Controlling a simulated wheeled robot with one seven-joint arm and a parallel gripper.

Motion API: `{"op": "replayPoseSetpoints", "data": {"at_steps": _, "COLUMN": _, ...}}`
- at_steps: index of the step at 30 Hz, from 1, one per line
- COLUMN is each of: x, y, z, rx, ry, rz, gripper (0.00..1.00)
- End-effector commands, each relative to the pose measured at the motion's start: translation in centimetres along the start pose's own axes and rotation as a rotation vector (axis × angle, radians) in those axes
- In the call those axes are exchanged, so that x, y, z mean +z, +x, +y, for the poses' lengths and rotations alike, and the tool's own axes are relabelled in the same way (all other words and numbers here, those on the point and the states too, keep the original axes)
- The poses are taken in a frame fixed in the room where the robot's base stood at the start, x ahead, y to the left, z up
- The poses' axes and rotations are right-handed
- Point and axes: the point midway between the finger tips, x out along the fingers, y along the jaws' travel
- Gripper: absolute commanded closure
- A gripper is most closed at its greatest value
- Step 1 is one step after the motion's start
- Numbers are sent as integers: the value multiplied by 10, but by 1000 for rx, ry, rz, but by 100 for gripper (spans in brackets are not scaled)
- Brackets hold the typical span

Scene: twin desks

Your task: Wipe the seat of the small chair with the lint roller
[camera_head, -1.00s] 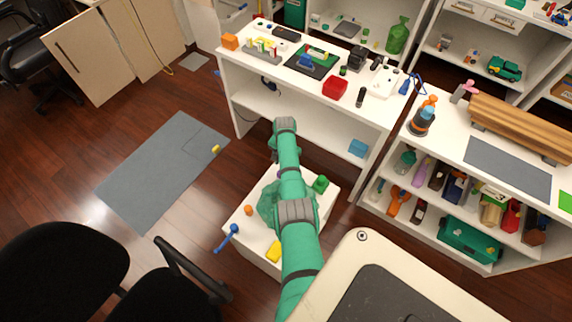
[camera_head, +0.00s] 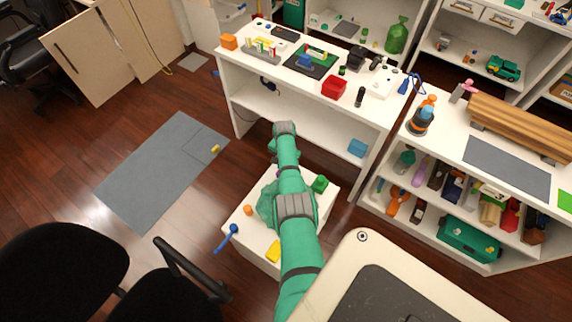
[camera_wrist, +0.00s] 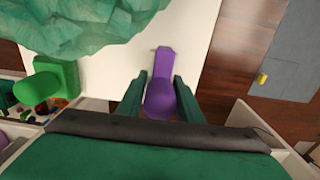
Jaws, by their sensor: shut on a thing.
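In the wrist view my gripper (camera_wrist: 161,78) is shut on a purple object (camera_wrist: 163,65), with a dark green finger on each side. The object has a narrow far end and a wider near part; I cannot tell for sure that it is the lint roller. It is over or near the white low stand (camera_wrist: 120,82); contact is unclear. In the head view my arm hides the gripper and the middle of this stand (camera_head: 238,217). I cannot single out a small chair with certainty.
The stand carries a crumpled green thing (camera_wrist: 85,25), a green block (camera_head: 320,184), a yellow block (camera_head: 273,251), a small orange item (camera_head: 248,210) and a blue handled item (camera_head: 228,237). White desks (camera_head: 232,58) stand behind and right. A black chair (camera_head: 60,270) is at lower left.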

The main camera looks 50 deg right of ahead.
Motion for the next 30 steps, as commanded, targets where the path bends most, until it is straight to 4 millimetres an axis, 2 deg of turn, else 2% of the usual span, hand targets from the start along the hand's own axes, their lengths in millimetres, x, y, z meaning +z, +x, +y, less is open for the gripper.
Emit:
{"op": "replayPoseSetpoints", "data": {"at_steps": 5, "x": 0, "y": -3, "z": -1, "rx": -1, "ry": 0, "rz": 0, "gripper": 90}}
{"op": "replayPoseSetpoints", "data": {"at_steps": 30, "x": 0, "y": -45, "z": -1, "rx": -1, "ry": -1, "rz": 1, "gripper": 90}}
